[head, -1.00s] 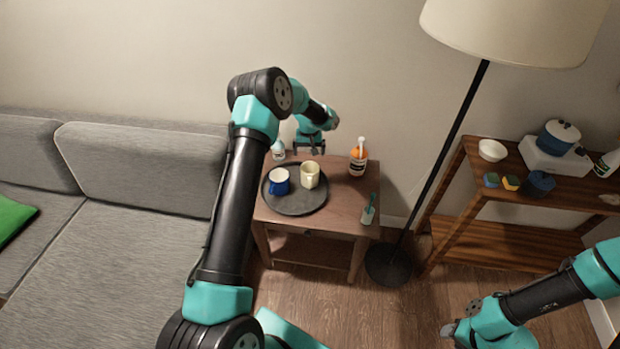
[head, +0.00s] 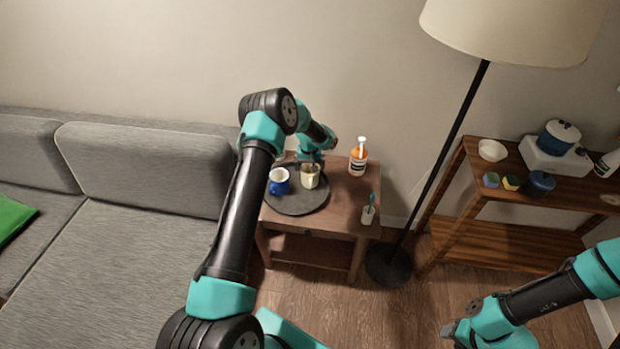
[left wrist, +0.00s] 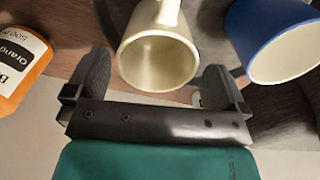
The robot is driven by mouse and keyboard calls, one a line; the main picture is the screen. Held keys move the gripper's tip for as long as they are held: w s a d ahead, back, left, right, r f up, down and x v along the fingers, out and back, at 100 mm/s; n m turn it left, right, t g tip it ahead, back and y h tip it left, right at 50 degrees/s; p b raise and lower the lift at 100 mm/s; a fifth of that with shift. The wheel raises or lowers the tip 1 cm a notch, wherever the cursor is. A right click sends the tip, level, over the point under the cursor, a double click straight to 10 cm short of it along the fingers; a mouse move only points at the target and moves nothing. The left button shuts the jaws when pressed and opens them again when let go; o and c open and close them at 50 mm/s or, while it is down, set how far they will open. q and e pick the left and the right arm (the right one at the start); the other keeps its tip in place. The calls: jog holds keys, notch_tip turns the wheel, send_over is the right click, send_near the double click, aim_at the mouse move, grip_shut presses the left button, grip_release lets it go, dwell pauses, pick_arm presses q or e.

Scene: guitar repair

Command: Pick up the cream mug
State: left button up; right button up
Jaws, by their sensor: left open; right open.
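The cream mug (head: 310,179) stands on the round dark tray (head: 300,204) on the small wooden table. It also shows in the left wrist view (left wrist: 157,62), mouth toward the camera, with its handle pointing away. My left gripper (head: 311,166) is open at the mug's far side; in the left wrist view its two fingers (left wrist: 157,85) stand on either side of the mug's rim, with small gaps. The blue mug (head: 279,184) is just left of the cream mug in the head view, and right of it in the wrist view (left wrist: 272,42). My right gripper (head: 449,330) is low at right, empty.
An orange-labelled bottle (head: 358,158) stands at the table's back right, and a small cup with a teal brush (head: 368,212) near its front right. A floor lamp (head: 470,115) and wooden shelf (head: 465,200) stand to the right. My left arm hides the table's left side.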

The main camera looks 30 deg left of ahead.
aim_at(310, 172)
pick_arm(q)
notch_tip(310, 172, down, 4)
jog(key=shift+d+f, duration=0.15)
dwell(0.5)
jog(key=c, duration=1)
jog(key=shift+r, duration=0.25)
jog(key=shift+r, duration=1.55)
jog(key=shift+s+d+r, duration=0.25)
jog(key=shift+s+d, duration=1.15)
jog(key=shift+s, duration=0.85)
jog(key=shift+s+d+r, duration=0.25)
jog(key=shift+s+d, duration=1.1)
jog(key=shift+s, duration=0.95)
jog(key=shift+s+d+r, duration=0.25)
jog(key=shift+s+d, duration=1.15)
jog(key=shift+s, duration=0.85)
jog(key=shift+d, duration=0.1)
